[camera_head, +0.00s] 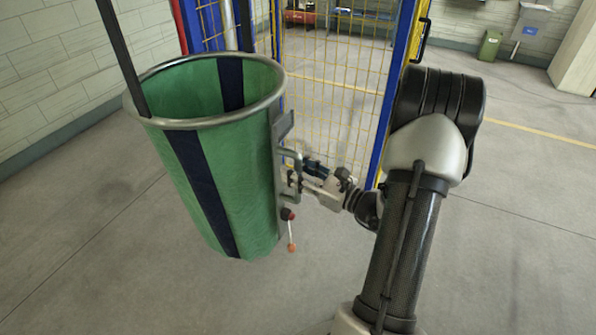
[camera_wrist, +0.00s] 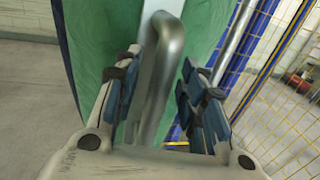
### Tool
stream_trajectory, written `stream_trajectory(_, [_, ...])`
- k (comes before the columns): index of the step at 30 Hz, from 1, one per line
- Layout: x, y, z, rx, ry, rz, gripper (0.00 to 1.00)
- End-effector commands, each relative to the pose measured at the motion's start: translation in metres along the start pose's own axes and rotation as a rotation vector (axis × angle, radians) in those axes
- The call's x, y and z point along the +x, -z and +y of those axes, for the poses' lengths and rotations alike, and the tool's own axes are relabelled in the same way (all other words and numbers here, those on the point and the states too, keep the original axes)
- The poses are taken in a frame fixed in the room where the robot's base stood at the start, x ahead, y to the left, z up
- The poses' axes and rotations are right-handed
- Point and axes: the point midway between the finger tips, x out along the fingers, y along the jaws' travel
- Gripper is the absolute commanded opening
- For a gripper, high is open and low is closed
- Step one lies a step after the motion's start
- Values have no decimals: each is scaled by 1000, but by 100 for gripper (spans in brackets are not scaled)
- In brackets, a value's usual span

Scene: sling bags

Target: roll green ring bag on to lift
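The green ring bag (camera_head: 245,175) is a tall green cylinder with dark blue stripes and a round metal rim. It stands upright left of my arm in the head view, its open top showing. A metal handle (camera_head: 296,158) sits on its right side. My gripper (camera_head: 303,175) is at this handle. In the wrist view my gripper (camera_wrist: 160,92) is open, with one blue-padded finger on each side of the grey handle bar (camera_wrist: 165,65). A gap shows at the right finger; the left finger is close to the bar, and contact is unclear. The green bag wall (camera_wrist: 95,35) is behind.
A yellow mesh panel (camera_head: 335,90) with blue posts (camera_head: 398,85) stands just behind the bag; I cannot tell whether it belongs to the lift. A green bin (camera_head: 490,45) is far at the back right. The floor at left and right is clear.

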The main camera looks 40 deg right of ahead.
Motion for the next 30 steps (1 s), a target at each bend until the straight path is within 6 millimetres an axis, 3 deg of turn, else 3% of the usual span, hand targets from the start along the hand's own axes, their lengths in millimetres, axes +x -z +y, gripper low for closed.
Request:
stream_trajectory(4, [0, 0, 0, 0, 0, 0, 38])
stream_trajectory(21, [0, 0, 0, 0, 0, 0, 0])
stream_trajectory(30, [0, 0, 0, 0, 0, 0, 0])
